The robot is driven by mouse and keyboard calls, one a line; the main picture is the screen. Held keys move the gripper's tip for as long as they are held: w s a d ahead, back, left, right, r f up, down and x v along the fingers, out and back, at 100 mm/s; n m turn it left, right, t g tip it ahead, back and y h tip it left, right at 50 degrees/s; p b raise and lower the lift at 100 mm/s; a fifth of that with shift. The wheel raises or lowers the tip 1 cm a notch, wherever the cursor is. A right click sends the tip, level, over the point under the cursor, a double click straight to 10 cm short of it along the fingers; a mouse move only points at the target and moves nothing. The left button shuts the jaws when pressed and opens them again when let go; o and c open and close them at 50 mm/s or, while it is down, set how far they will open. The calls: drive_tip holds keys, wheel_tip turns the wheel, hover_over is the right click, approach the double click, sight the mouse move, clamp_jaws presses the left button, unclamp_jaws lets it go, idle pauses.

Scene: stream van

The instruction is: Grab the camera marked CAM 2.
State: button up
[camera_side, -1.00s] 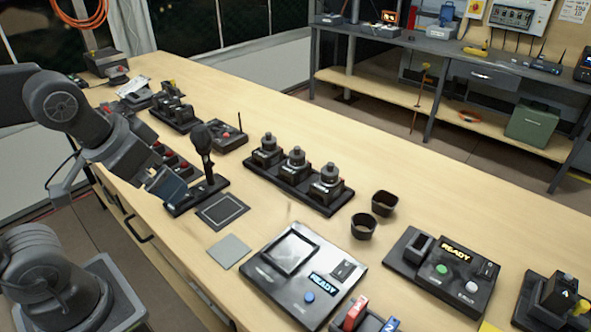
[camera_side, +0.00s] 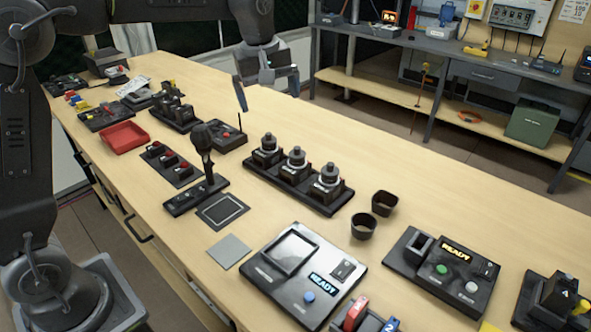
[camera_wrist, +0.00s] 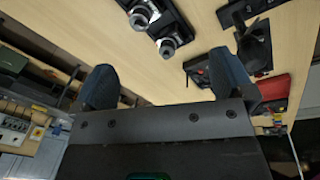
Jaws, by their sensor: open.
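Three small dark cameras with round lens tops stand in a row on a black base (camera_side: 316,203) in the middle of the table in the side view. They are a left one (camera_side: 268,149), a middle one (camera_side: 296,163) and a right one (camera_side: 328,183). Their labels are too small to read, so I cannot tell which is CAM 2. My gripper (camera_side: 267,86) is open and empty, raised near the table's far edge, behind the cameras and apart from them. In the wrist view my gripper (camera_wrist: 167,82) shows both fingers spread, with two lens tops (camera_wrist: 168,45) beyond them at the top.
A microphone (camera_side: 204,150) stands left of the cameras, with a boxy device (camera_side: 228,138) behind it. Two black cups (camera_side: 384,203) stand to their right. A red tray (camera_side: 124,137) lies at the far left. A READY console (camera_side: 300,275) is in front. Bare table lies behind the cameras.

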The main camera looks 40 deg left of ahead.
sight(295, 155)
drive_tip(key=w+f+n, duration=0.2)
drive_tip(key=w, duration=0.1)
drive_tip(key=w+a+f+n+g, duration=0.1)
drive_tip(key=w+f, duration=0.2)
drive_tip(key=w+f+n, duration=0.2)
drive_tip(key=w+f, duration=0.1)
drive_tip(key=shift+w+a+f+n+g, duration=0.2)
drive_tip(key=shift+w+n+g, duration=0.1)
drive_tip(key=shift+g, duration=0.1)
wheel_tip(295, 155, down, 8)
drive_tip(key=shift+f, duration=0.1)
drive_tip(key=shift+s+d+f, duration=0.1)
drive_tip(key=shift+s+f, duration=0.05)
drive_tip(key=shift+f, duration=1.2)
drive_tip(key=shift+s+f, duration=0.1)
drive_tip(key=shift+f, duration=1.2)
drive_tip(key=shift+c, duration=0.4)
drive_tip(key=c, duration=1)
drive_tip(key=shift+r, duration=0.1)
drive_tip(key=shift+c, duration=0.5)
drive_tip(key=shift+r, duration=0.1)
